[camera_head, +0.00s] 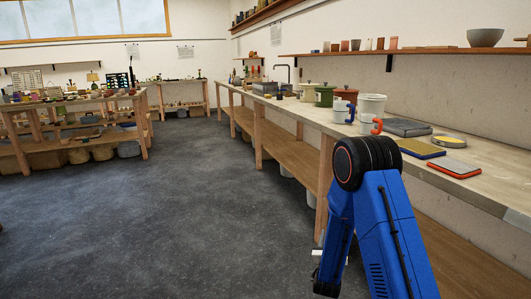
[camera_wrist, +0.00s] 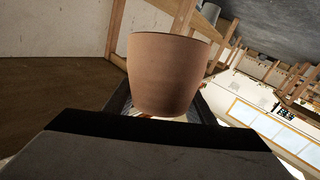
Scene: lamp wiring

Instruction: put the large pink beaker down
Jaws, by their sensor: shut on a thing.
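The large pink beaker (camera_wrist: 165,70) is a plain, dull brownish-pink cup, wider at one end, in the middle of the wrist view. My gripper (camera_wrist: 163,108) is shut on it, with dark fingers on either side of its narrower part. The room looks steeply turned in this view. The beaker does not show in the head view, where my blue arm bends down in front of the long bench and its end is mostly hidden.
The long wooden bench (camera_head: 482,187) runs along the right wall. It holds mugs (camera_head: 369,122), pots, a grey slab (camera_head: 407,127), a blue-edged yellow board (camera_head: 420,148) and a red-edged grey board (camera_head: 454,167). Small cups and a bowl (camera_head: 485,38) stand on the wall shelf. The floor (camera_head: 160,220) is clear.

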